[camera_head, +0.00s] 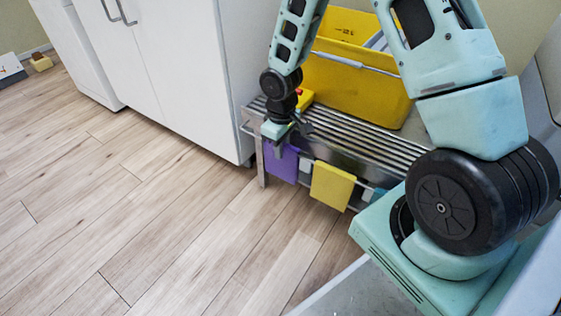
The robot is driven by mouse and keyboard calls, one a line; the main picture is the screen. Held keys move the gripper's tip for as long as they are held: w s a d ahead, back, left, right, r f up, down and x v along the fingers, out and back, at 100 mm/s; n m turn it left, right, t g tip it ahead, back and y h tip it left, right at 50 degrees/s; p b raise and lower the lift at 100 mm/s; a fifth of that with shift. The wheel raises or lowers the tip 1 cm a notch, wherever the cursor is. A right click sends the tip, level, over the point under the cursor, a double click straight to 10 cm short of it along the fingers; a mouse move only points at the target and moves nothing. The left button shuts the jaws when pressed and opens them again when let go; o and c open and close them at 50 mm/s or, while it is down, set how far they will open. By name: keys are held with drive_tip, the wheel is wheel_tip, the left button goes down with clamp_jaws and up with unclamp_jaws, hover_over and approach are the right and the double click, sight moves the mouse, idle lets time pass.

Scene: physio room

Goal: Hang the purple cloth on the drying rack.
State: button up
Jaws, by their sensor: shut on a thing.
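The purple cloth (282,164) hangs down flat at the left end of the metal drying rack (345,150), by its front rail. My gripper (286,148) is at the top edge of the purple cloth and shut on it. I cannot tell whether the cloth lies over the rail or only hangs from my fingers in front of it. A yellow cloth (332,187) hangs on the rack's front rail to the right of the purple one.
A yellow bin (352,85) stands on the slatted top of the rack. White cabinets (170,70) stand close on the left. The wooden floor (140,210) in front is clear.

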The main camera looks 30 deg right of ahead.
wheel_tip(320, 180, up, 15)
drive_tip(key=p, duration=1.4)
drive_tip(key=shift+f, duration=0.2)
